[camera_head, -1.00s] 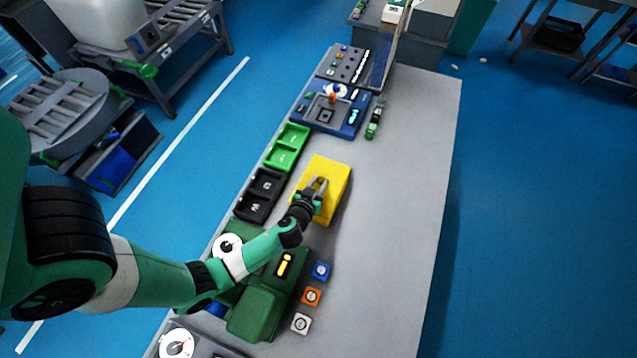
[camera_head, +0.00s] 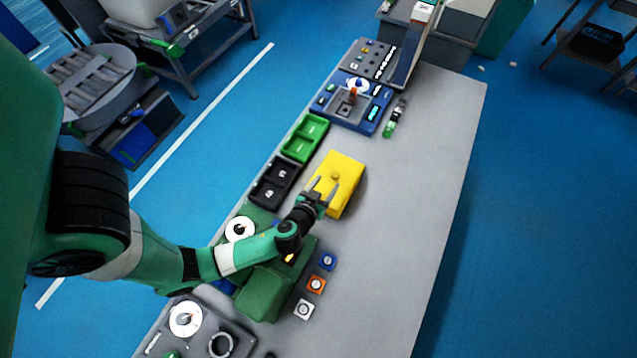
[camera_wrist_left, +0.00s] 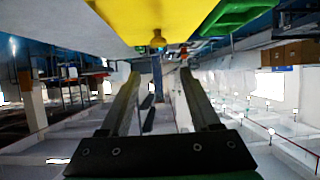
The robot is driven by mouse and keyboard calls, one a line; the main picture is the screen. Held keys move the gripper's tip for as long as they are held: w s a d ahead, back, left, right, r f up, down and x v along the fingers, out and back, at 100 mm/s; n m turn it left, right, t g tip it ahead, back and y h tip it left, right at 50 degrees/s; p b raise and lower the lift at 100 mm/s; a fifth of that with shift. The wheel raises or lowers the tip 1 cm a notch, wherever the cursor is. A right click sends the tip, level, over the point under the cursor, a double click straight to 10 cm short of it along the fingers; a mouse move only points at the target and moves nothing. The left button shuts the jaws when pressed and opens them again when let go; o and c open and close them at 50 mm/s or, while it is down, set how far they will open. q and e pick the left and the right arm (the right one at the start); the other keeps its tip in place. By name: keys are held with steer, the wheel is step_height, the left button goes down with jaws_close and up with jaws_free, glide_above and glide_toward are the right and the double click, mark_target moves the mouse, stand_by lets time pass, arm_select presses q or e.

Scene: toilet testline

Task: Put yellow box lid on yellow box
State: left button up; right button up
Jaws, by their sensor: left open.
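The yellow box (camera_head: 344,198) stands on the grey table. Its top is covered by a yellow lid (camera_head: 341,165) with a small round knob (camera_head: 335,176); I cannot tell exactly how the lid is seated. My left gripper (camera_head: 327,190) is open and empty at the near side of the lid, its fingers pointing toward the knob. In the left wrist view the yellow lid (camera_wrist_left: 155,14) fills the top, and its knob (camera_wrist_left: 158,40) shows beyond the open fingertips (camera_wrist_left: 159,74), apart from them. My right gripper is not in view.
A green tray (camera_head: 304,138) and a black tray (camera_head: 274,184) stand left of the box. Blue (camera_head: 328,262), orange (camera_head: 316,285) and white (camera_head: 303,309) blocks lie nearer. A blue device (camera_head: 355,105) stands farther back. The table's right side (camera_head: 420,190) is clear.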

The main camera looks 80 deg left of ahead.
arm_select(q)
steer(key=p+v, duration=0.2)
steer(key=v, duration=0.3)
steer(key=shift+s+d+r+p, duration=0.2)
steer(key=shift+s+r+p, duration=0.05)
steer(key=shift+p, duration=0.05)
